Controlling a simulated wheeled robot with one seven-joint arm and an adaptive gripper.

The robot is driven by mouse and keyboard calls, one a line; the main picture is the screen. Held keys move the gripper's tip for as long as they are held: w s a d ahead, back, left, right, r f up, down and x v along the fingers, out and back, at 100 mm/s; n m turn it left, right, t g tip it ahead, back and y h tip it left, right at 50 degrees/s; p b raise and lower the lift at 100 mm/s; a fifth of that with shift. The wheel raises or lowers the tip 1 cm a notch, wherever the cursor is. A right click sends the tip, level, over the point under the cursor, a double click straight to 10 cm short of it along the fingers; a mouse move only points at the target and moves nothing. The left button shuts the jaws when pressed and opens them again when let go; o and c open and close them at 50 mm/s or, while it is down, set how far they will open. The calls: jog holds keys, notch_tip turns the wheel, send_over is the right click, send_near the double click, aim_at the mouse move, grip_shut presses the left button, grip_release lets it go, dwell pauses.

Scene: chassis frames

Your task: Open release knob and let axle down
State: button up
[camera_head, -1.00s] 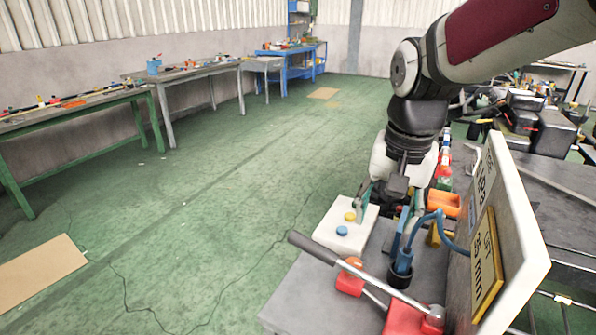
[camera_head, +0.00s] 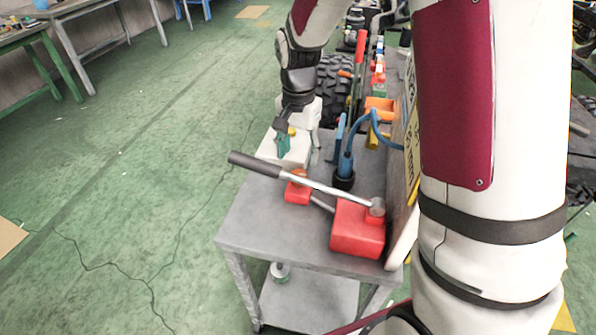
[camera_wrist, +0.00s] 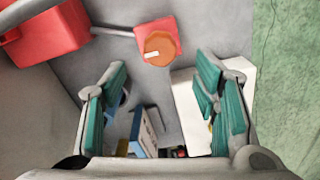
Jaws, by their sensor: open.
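The release knob (camera_head: 299,176) is orange and sits on a small red valve block (camera_head: 296,194) on the grey cart. In the wrist view the round orange knob (camera_wrist: 160,47) carries a short white mark and lies ahead of the fingertips, between them. My gripper (camera_head: 284,142) is above the white button box, behind the knob. In the wrist view my gripper (camera_wrist: 160,84) has its teal-padded fingers wide apart with nothing held between them. A red pump body (camera_head: 357,228) is joined to the valve block by a metal rod. I cannot make out the axle.
A long pump lever (camera_head: 325,187) with a black grip slants over the cart close to the knob. A blue tool in a black cup (camera_head: 344,180) and an upright board (camera_head: 400,205) stand to the right. A tyre (camera_head: 335,88) is behind.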

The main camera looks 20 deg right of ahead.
aim_at(298, 174)
notch_tip(298, 174, down, 7)
dwell(0.3)
jog(key=shift+c, duration=0.5)
jog(key=c, duration=1.1)
